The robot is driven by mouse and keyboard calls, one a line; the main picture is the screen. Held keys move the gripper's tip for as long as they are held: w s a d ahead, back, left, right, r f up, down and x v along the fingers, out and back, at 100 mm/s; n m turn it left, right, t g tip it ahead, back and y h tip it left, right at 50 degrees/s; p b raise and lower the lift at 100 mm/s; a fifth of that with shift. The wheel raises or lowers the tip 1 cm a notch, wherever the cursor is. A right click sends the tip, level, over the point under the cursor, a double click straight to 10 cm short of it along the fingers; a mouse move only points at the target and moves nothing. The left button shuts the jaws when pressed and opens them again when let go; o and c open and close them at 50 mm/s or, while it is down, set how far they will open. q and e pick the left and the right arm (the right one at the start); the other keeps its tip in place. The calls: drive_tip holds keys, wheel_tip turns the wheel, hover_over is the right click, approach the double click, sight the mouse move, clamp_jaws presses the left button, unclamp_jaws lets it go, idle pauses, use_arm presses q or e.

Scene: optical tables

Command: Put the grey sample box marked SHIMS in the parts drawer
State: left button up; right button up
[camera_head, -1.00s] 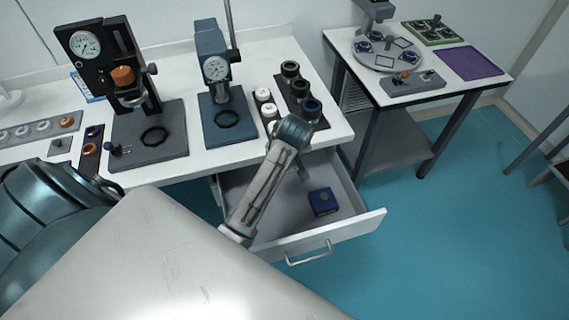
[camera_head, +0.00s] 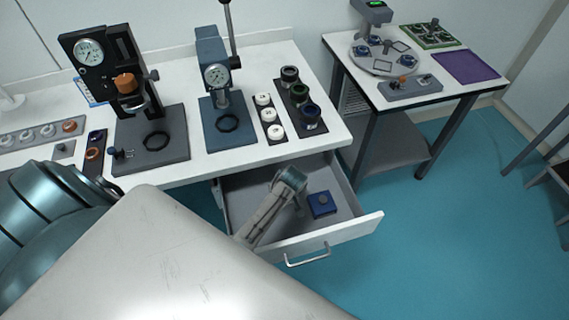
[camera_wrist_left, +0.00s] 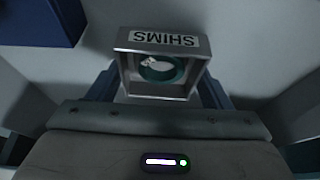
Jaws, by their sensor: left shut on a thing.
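The grey sample box marked SHIMS (camera_wrist_left: 160,66) shows in the left wrist view, its label upside down and a dark green ring visible in its opening. My left gripper (camera_wrist_left: 160,88) is shut on it, with a blue finger at each side. In the head view my left gripper (camera_head: 297,206) is low inside the open parts drawer (camera_head: 348,232); the wrist hides the sample box there. I cannot tell whether the box touches the drawer floor. My right gripper is not in view.
A blue box (camera_head: 322,204) lies in the drawer just right of my gripper and shows at the upper left in the wrist view (camera_wrist_left: 45,20). The bench (camera_head: 190,170) above holds gauge stands and parts trays. Drawer floor is free at the left and far right.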

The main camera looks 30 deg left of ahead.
use_arm(q)
drive_tip(key=shift+w, duration=0.1)
drive_tip(key=shift+f, duration=0.15)
drive_tip(key=o, duration=0.9)
drive_tip(key=shift+o, duration=1.2)
drive_tip(key=shift+r, duration=0.25)
drive_tip(key=b+v, duration=0.1)
drive_tip(key=v, duration=1.1)
drive_tip(key=shift+b, duration=0.35)
